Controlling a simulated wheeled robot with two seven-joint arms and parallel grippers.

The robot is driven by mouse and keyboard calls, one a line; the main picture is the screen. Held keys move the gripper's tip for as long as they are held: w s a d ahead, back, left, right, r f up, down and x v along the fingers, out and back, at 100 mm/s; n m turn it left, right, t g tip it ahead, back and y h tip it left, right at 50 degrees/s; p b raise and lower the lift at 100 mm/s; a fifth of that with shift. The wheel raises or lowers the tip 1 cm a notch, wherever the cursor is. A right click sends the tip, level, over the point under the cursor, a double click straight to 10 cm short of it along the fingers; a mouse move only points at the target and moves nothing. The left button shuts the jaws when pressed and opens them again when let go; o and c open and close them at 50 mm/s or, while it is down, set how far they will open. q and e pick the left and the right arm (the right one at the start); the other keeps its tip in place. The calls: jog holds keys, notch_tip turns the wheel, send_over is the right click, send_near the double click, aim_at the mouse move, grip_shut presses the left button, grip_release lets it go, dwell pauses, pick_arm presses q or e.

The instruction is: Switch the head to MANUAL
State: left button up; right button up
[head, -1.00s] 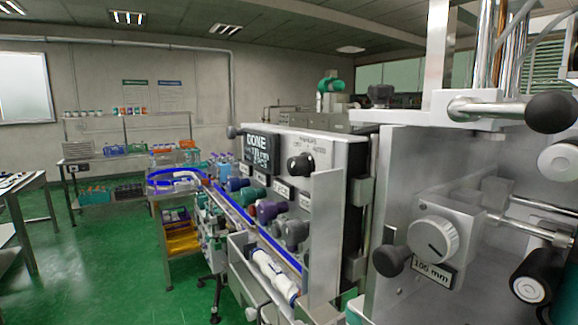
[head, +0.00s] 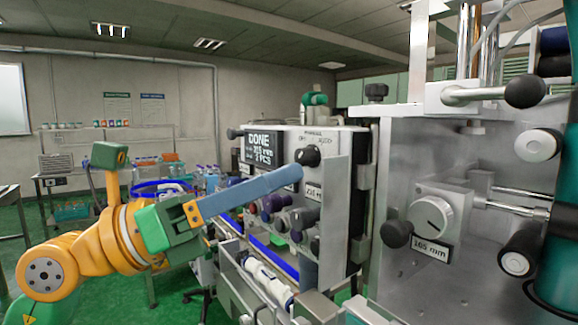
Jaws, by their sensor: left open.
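The control panel (head: 333,144) carries a black selector knob (head: 308,156) on its upper right, with small lettering above it that includes a word like MANUAL; its pointer position is too small to read. A screen (head: 263,146) to its left reads DONE. My left gripper (head: 297,173), green with long blue fingers, reaches in from the left, its fingertips at the lower left of the knob in the picture. It is open, though the fingers overlap from this angle; I cannot tell whether they touch the knob. My right gripper is not in view.
Several coloured knobs (head: 272,204) sit below on the panel. A metal guard plate (head: 335,220) stands right of them. The machine head with a round dial (head: 433,216) and black handles fills the right. Shelves stand at the back left.

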aim_at(299, 157)
pick_arm(q)
jog(key=w+t+y+p, duration=0.1)
jog(key=y, duration=0.1)
jog(key=w+d+r+t+y+p, duration=0.1)
jog(key=w+y, duration=0.1)
jog(key=w+d+r+t+y+p, duration=0.1)
jog(key=w+t+y, duration=0.1)
jog(key=shift+m+p, duration=0.35)
jog(key=shift+m, duration=0.05)
jog(key=shift+w+d+f, duration=0.1)
jog(key=shift+w+d, duration=0.1)
jog(key=shift+d, duration=0.05)
jog(key=shift+s+a, duration=0.1)
jog(key=shift+s, duration=0.05)
jog(key=shift+a, duration=0.1)
jog(key=c, duration=0.3)
grip_shut()
